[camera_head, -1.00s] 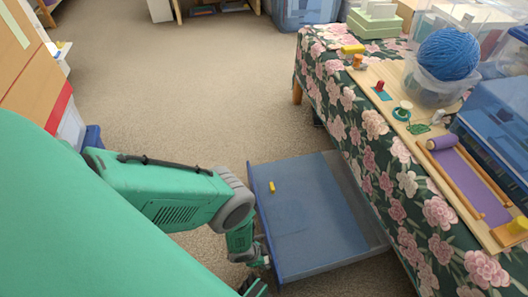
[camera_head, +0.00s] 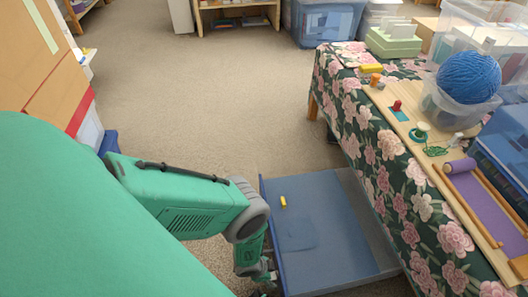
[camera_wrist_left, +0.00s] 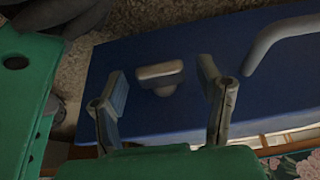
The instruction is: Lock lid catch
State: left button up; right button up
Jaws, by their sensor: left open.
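A blue bin (camera_head: 267,212) is on the floor beside the table, with a flat blue surface (camera_head: 335,240) on top and a small yellow piece (camera_head: 283,202) on it. My left gripper (camera_head: 266,280) is low at the bin's near left corner, partly cut by the picture edge. In the left wrist view, my left gripper's open fingers (camera_wrist_left: 164,82) are on either side of a grey T-shaped catch (camera_wrist_left: 160,72) on a dark blue face (camera_wrist_left: 120,55). I see no contact with the catch; whether it is locked is unclear. My right gripper is not in view.
A table with a flowered cloth (camera_head: 350,95) stands right, holding a board, blue yarn (camera_head: 469,77) and bins. A grey curved handle (camera_wrist_left: 280,35) is on the blue face in the left wrist view. Open carpet (camera_head: 220,95) lies beyond the bin.

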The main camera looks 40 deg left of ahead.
pick_arm(q)
jog(key=v, duration=1.1)
jog(key=shift+a, duration=0.1)
jog(key=s+a+r+n+g+y+p, duration=0.1)
jog(key=s+r+n+p, duration=0.1)
jog(key=r, duration=0.9)
jog(key=s+a+r+n+g+y+p, duration=0.1)
jog(key=s+a+r+n+p, duration=0.1)
jog(key=r, duration=1)
jog(key=s+a+r+n+p, duration=0.2)
jog(key=s+r+n+p, duration=0.1)
jog(key=r, duration=0.9)
jog(key=shift+s+n+g+y+p, duration=0.3)
jog(key=shift+s+g+y+p, duration=0.15)
jog(key=shift+p, duration=0.6)
jog(key=shift+w, duration=0.1)
